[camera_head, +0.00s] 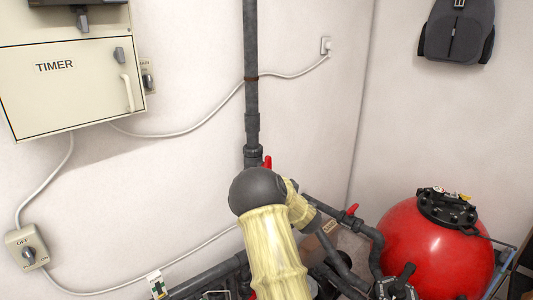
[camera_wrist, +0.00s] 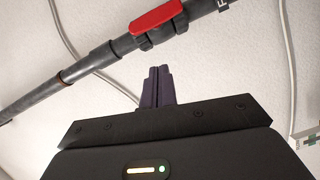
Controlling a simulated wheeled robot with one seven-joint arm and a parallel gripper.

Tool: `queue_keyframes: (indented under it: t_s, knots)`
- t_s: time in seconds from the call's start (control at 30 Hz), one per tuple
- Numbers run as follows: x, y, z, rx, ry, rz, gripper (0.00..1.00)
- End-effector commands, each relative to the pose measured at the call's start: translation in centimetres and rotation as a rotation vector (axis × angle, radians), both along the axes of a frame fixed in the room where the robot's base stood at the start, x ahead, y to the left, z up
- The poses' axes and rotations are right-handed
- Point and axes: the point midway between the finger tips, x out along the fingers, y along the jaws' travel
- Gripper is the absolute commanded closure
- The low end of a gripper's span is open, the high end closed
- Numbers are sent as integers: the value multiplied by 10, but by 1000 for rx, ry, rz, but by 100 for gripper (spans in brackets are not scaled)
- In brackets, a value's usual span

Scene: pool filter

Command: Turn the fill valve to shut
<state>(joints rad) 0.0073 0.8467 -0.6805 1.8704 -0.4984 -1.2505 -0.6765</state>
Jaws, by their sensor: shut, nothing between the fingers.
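A red valve handle (camera_wrist: 156,16) sits on a dark grey pipe (camera_wrist: 88,63) in the wrist view. The handle lies roughly in line with the pipe. A white label (camera_wrist: 222,5) beside it is cut off by the frame edge; its first letter looks like F. My gripper (camera_wrist: 161,72) is shut and empty, its fingertips a little below the valve in the picture and apparently apart from it. In the head view, a red handle (camera_head: 267,162) shows on the vertical pipe (camera_head: 251,60), partly behind my arm. My gripper is hidden there.
Another red handle (camera_head: 352,210) is on a pipe left of the red tank (camera_head: 430,245). A timer box (camera_head: 60,90) and an off switch (camera_head: 27,248) are on the left wall. A cable (camera_head: 190,128) crosses the wall behind the pipe. A dark backpack (camera_head: 458,30) hangs upper right.

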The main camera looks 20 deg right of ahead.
Motion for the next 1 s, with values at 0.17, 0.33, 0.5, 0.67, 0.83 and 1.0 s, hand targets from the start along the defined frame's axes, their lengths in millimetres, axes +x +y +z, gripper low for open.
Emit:
queue_keyframes:
  t_s: [0.17,0.33,0.5,0.67,0.83,1.0]
  knots:
    - [7,6,15,-119,-46,110,100]
    - [6,6,14,-124,-52,116,100]
    - [7,4,15,-123,-52,112,100]
    - [15,4,16,-122,-51,111,100]
    - [37,7,16,-122,-50,112,100]
    - [62,9,16,-121,-51,112,100]
